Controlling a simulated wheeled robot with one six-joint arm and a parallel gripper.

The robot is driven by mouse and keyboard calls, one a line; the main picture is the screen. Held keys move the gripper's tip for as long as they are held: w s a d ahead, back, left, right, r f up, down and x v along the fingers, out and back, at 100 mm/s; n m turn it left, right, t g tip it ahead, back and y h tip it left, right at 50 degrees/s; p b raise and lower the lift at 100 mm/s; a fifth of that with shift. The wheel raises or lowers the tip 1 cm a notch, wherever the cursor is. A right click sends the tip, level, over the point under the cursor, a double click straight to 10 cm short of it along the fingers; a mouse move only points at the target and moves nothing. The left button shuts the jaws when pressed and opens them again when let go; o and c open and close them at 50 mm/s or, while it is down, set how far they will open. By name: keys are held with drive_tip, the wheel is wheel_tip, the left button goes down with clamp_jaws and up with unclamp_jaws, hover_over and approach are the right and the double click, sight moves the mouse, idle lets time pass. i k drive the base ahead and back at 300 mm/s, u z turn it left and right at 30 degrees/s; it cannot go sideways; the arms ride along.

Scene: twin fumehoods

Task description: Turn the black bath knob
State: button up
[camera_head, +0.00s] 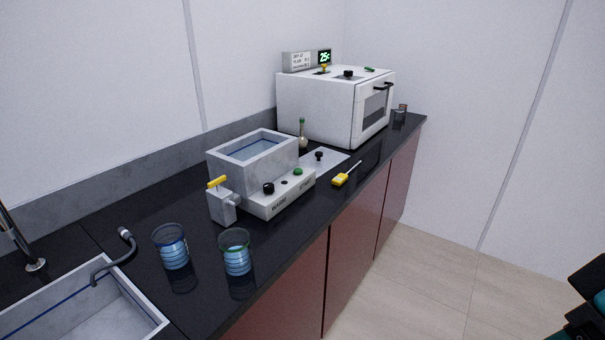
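The water bath (225,167) is a grey open-topped box with water in it, standing on the black counter. A pale control panel (281,201) juts from its front. The black bath knob (268,188) sits on top of this panel at its left end. A small dark spot (284,182) and a green button (298,171) are to its right. The knob's pointer direction is too small to read. Only dark parts of my arm show at the lower right edge, far from the bath. My gripper's fingers are not seen.
Two beakers of blue liquid (171,248) (236,256) stand left of the bath. A yellow-handled tool (341,180) and a plate with another black knob (319,155) lie to its right. A white oven (318,106) stands behind, a sink (150,322) at lower left. The floor (430,285) is clear.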

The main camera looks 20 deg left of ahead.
sight(267, 188)
drive_tip(key=u, duration=0.45)
drive_tip(key=i, duration=0.85)
drive_tip(key=u, duration=0.8)
